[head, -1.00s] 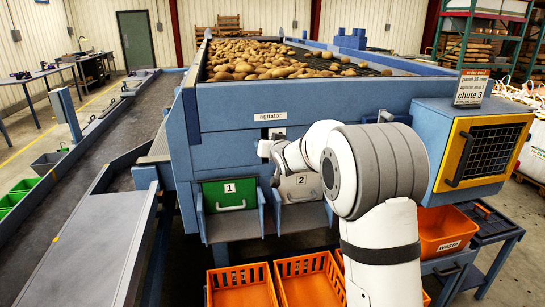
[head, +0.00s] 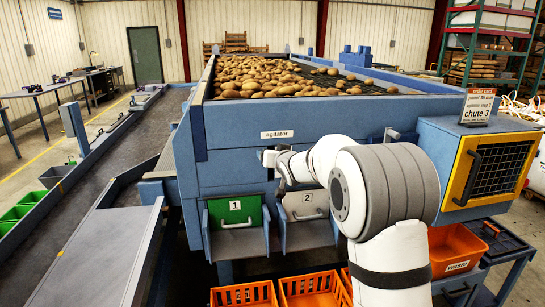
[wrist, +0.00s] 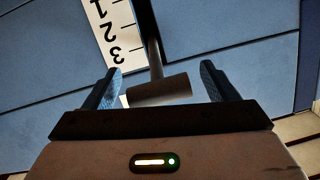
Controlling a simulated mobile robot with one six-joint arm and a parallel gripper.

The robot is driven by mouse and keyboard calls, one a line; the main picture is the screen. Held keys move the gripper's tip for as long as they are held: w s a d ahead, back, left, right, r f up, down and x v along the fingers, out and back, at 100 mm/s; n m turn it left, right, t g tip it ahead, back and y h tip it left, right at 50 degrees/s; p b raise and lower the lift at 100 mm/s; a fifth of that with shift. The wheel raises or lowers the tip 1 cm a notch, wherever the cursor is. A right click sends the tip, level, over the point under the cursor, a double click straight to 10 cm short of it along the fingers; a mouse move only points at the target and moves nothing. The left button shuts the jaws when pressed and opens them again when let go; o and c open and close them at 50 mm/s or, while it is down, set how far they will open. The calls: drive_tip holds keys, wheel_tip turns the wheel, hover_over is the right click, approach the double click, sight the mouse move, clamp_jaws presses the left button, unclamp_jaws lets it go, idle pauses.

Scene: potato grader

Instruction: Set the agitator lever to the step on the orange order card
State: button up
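The agitator lever (wrist: 160,91) has a dark stem and a cylindrical cross handle. In the wrist view the handle lies between the fingers of my gripper (wrist: 160,72), with a gap on each side; the gripper is open. A white scale (wrist: 110,30) marked 1, 2, 3 runs beside the stem. In the head view my gripper (head: 270,159) is just below the agitator label (head: 277,134) and hides the lever. The order card (head: 478,106) stands at the right on the machine; "chute 3" is readable, but its agitator step is too small to read surely.
Below are the green chute door 1 (head: 236,212) and the grey chute door 2 (head: 306,205). Orange crates (head: 312,289) stand under them. A yellow-framed grille door (head: 488,169) is at the right. Potatoes (head: 262,76) lie on the grader bed above.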

drive_tip(key=shift+o, duration=0.7)
drive_tip(key=shift+s+d, duration=0.1)
drive_tip(key=shift+s, duration=0.15)
drive_tip(key=b+v, duration=0.2)
drive_tip(key=v, duration=0.5)
drive_tip(key=shift+s, duration=0.2)
drive_tip(key=s+d+f+m+g+h, duration=0.1)
drive_tip(key=s+d+f+g+h, duration=0.2)
drive_tip(key=s, duration=0.6)
drive_tip(key=s+d+f+g+h, duration=0.1)
drive_tip(key=s+d+g, duration=0.1)
drive_tip(key=s+d, duration=0.5)
drive_tip(key=s+f+g, duration=0.3)
drive_tip(key=s+f, duration=0.1)
drive_tip(key=s, duration=0.9)
drive_tip(key=s+f+g, duration=0.3)
drive_tip(key=s+f, duration=0.2)
drive_tip(key=s, duration=0.8)
drive_tip(key=shift+n+g+y, duration=0.3)
